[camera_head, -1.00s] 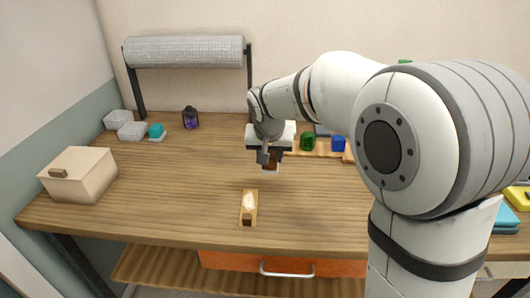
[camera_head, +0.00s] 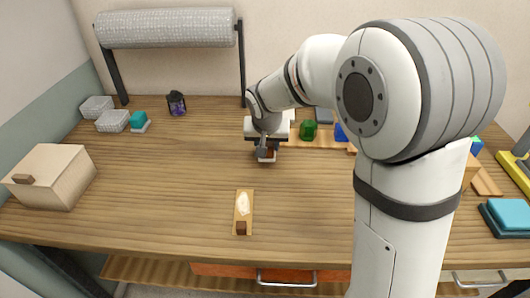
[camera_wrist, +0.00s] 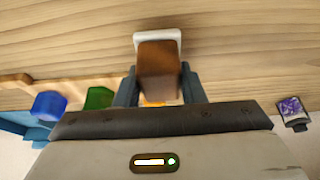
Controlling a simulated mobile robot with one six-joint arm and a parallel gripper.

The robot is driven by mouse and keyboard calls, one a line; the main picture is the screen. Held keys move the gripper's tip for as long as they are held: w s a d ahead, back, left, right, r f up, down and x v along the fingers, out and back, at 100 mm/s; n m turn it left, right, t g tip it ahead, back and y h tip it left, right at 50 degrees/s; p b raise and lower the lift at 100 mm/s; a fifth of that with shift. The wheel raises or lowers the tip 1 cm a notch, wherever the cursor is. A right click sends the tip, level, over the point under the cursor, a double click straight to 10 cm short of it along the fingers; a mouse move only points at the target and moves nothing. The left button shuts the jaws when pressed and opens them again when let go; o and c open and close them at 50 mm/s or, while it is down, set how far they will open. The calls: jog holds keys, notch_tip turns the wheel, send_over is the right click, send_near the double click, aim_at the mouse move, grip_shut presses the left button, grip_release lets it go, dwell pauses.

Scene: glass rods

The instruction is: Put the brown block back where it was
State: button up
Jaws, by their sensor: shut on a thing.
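The brown block (camera_wrist: 158,70) is between the two fingers of my gripper (camera_wrist: 160,88) in the wrist view. My gripper is shut on it. A white square piece (camera_wrist: 143,37) shows just beyond the block's far end; whether they touch, I cannot tell. In the head view my gripper (camera_head: 266,150) points down over the middle of the table, with the brown block (camera_head: 267,154) low between its fingers and a white edge at its foot. The fingers hide part of the block.
A wooden strip (camera_head: 243,200) with a pale patch and a small dark brown piece (camera_head: 241,228) lies in front. A green block (camera_head: 309,129) and blue block (camera_head: 340,132) stand behind right. A beige box (camera_head: 55,178) is at left. The table between is clear.

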jog(key=shift+f, duration=1.5)
jog(key=shift+f, duration=0.1)
jog(key=o, duration=0.9)
